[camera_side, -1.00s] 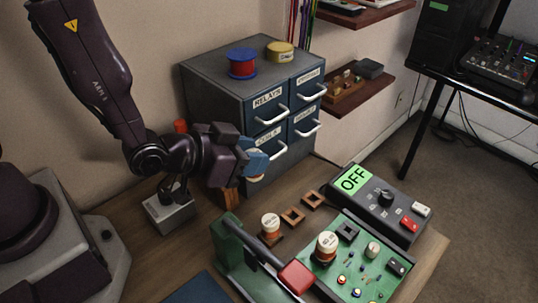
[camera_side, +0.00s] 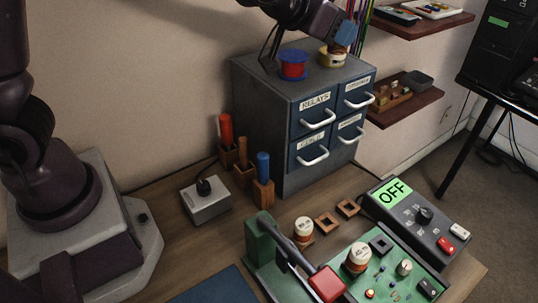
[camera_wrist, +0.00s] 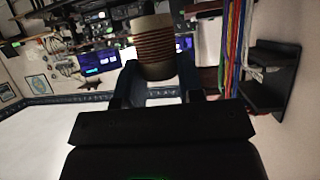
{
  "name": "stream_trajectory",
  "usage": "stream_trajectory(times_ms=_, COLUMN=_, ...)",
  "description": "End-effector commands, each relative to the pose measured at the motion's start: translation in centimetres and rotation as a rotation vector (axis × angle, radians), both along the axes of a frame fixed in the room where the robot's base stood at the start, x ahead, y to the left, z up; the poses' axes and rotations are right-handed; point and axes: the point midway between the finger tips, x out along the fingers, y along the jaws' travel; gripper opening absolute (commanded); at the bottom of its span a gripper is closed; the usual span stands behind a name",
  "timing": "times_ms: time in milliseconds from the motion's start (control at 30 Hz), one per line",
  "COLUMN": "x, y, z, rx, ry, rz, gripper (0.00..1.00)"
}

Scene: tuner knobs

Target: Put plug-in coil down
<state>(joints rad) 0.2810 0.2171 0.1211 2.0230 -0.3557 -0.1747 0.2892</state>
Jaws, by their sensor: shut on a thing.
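My gripper (camera_side: 346,34) is raised at the top of the side view, above the cabinet's top. Its blue fingers (camera_wrist: 190,78) show in the wrist view, shut on a plug-in coil (camera_wrist: 155,52) with copper-brown windings and a pale end. Another coil with a white top (camera_side: 303,228) stands in a wooden holder. A further coil (camera_side: 358,258) stands on the green board (camera_side: 403,288). Two square wooden holders (camera_side: 327,223) (camera_side: 347,208) beside the first coil are empty.
Coloured wires hang behind. The OFF control box (camera_side: 425,215) and red-handled lever (camera_side: 327,283) flank the board. Upright tools (camera_side: 227,132) stand left of the cabinet.

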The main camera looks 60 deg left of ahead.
Motion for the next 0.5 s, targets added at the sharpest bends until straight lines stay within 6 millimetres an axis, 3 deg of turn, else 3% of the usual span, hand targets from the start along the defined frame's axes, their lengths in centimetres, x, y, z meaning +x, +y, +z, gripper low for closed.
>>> stream_trajectory(times_ms=200, x=0.1, y=4.7, z=0.2, rx=0.000, ry=-0.001, rz=0.054, gripper=0.11)
stream_trajectory(times_ms=500, x=0.0, y=7.1, z=0.2, rx=-0.001, ry=-0.001, rz=0.080, gripper=0.11)
